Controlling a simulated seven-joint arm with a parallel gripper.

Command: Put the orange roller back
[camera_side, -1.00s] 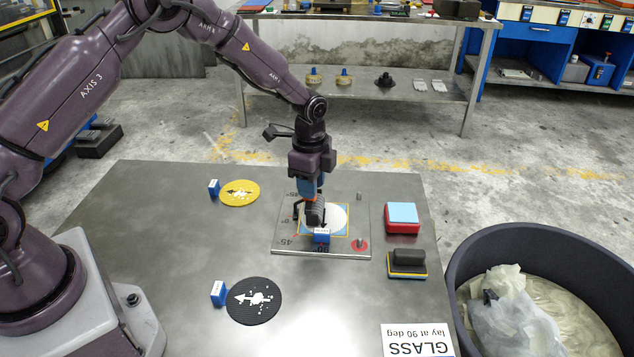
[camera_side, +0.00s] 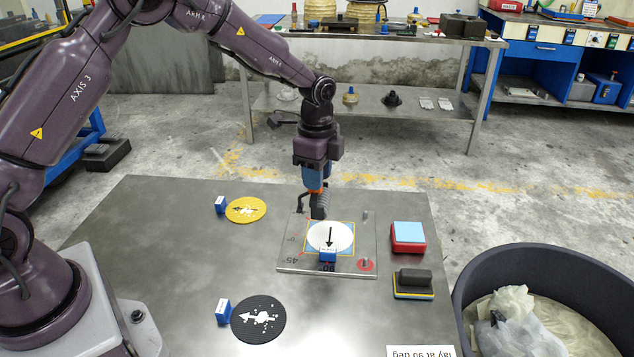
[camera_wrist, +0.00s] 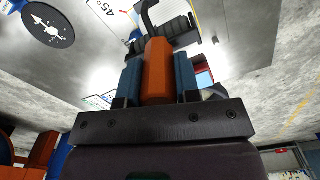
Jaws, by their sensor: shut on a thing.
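My gripper (camera_side: 315,184) is above the far part of the grey plate (camera_side: 290,263) in the side view. It is shut on the orange roller (camera_side: 319,206), whose dark ribbed head hangs down. In the wrist view the orange handle (camera_wrist: 158,72) sits between my two blue fingers, with the dark roller head beyond it. The roller appears raised clear of the plate. A white disc (camera_side: 318,240) with a black arrow lies on the plate, with a blue tag block (camera_side: 327,255) at its near edge.
A red block with a light-blue top (camera_side: 408,236) and a black-handled block (camera_side: 413,283) stand right of the plate. A yellow disc (camera_side: 246,209) and a black disc (camera_side: 258,319) lie to the left, each beside a blue tag. A dark bin (camera_side: 470,290) stands at right.

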